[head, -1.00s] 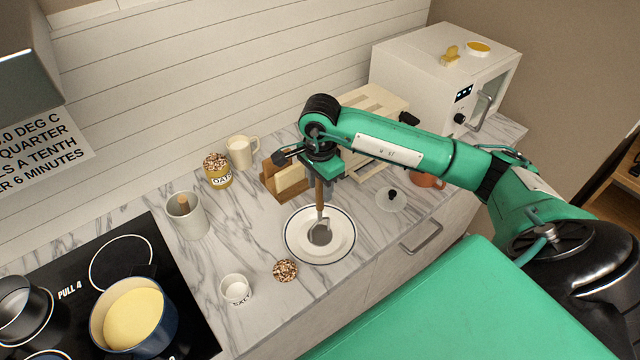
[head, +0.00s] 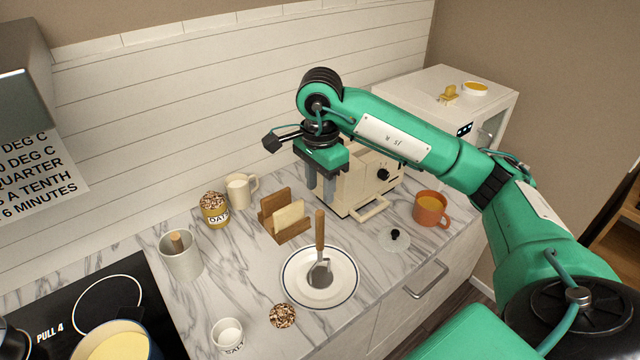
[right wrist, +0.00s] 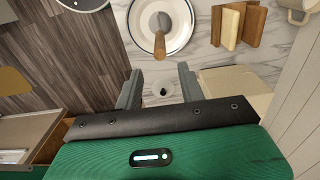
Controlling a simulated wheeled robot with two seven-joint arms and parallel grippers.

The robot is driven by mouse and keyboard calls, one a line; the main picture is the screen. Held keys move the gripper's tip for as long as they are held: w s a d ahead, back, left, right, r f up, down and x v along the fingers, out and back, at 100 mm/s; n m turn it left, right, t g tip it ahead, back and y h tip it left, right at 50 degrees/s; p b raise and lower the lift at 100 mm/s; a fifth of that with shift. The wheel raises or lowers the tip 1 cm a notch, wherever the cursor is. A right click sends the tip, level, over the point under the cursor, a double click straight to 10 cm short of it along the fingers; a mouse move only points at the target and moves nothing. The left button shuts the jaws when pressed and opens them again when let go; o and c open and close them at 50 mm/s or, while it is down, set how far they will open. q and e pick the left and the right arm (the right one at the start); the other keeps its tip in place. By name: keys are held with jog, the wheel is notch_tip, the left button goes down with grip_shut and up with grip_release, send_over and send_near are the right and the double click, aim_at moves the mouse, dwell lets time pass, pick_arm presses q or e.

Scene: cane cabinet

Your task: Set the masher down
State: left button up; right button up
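The masher (head: 319,232) has a wooden handle and a metal head. It stands upright, handle up, with its head on the white plate (head: 291,286) with a dark rim. In the right wrist view the masher (right wrist: 161,42) also stands on the plate (right wrist: 142,38), beyond the fingertips. My right gripper (head: 321,194) is above the counter, behind and above the masher, apart from it. Its fingers are parted and empty, and they also show in the right wrist view (right wrist: 158,88). My left gripper is not in view.
A wooden holder with slices (head: 288,217) stands just behind the plate. A toaster (head: 362,185), an orange mug (head: 431,209) and a clear lid with a black knob (head: 394,238) are to the right. An oats jar (head: 214,210) and a grey canister (head: 181,257) are left.

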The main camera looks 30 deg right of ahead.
jog(key=shift+r, duration=0.6)
jog(key=shift+f, duration=0.1)
